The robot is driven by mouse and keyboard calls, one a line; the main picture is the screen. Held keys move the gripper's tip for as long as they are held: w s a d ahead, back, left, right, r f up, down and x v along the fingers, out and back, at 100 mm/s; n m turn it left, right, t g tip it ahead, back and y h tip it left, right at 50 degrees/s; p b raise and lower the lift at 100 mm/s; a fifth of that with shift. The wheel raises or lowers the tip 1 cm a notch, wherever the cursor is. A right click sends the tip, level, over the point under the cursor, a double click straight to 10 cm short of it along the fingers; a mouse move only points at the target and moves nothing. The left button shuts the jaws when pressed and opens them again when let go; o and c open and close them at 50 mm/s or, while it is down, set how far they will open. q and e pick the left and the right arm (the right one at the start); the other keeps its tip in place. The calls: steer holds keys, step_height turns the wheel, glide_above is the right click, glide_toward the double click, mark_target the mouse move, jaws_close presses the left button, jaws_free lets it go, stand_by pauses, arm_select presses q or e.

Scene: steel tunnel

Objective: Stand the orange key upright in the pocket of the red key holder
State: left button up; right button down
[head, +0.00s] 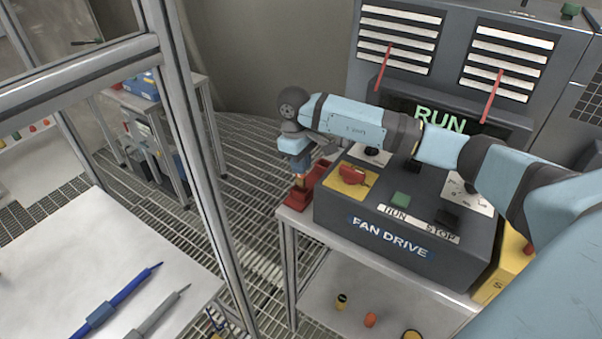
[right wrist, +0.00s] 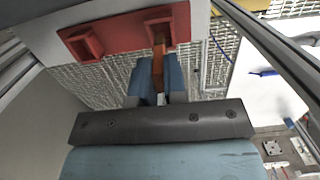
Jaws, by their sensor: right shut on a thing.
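The red key holder (head: 293,202) sits at the left corner of the bench, beside the fan drive box. In the right wrist view the holder (right wrist: 119,33) shows two raised pockets on a flat base. My right gripper (head: 298,172) points down over the holder, shut on the orange key (right wrist: 158,68). The right gripper (right wrist: 158,88) also shows in the wrist view. The key's far end is at the right-hand pocket in that view; I cannot tell how deep it is inside. The fingers hide part of the key. My left gripper is not in view.
The dark fan drive box (head: 390,235) with a red switch (head: 352,174) stands close right of the holder. A metal frame post (head: 205,150) rises to the left. A white table (head: 60,260) holds a blue tool (head: 115,303). Grating floor lies behind the holder.

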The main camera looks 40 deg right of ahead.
mark_target(301, 177)
steer(key=shift+f+p, duration=0.3)
steer(key=shift+f, duration=1.7)
steer(key=shift+f, duration=0.1)
steer(key=shift+f+b, duration=0.1)
steer(key=shift+b, duration=0.2)
steer(key=c, duration=1.2)
jaws_free()
steer(key=shift+o, duration=0.2)
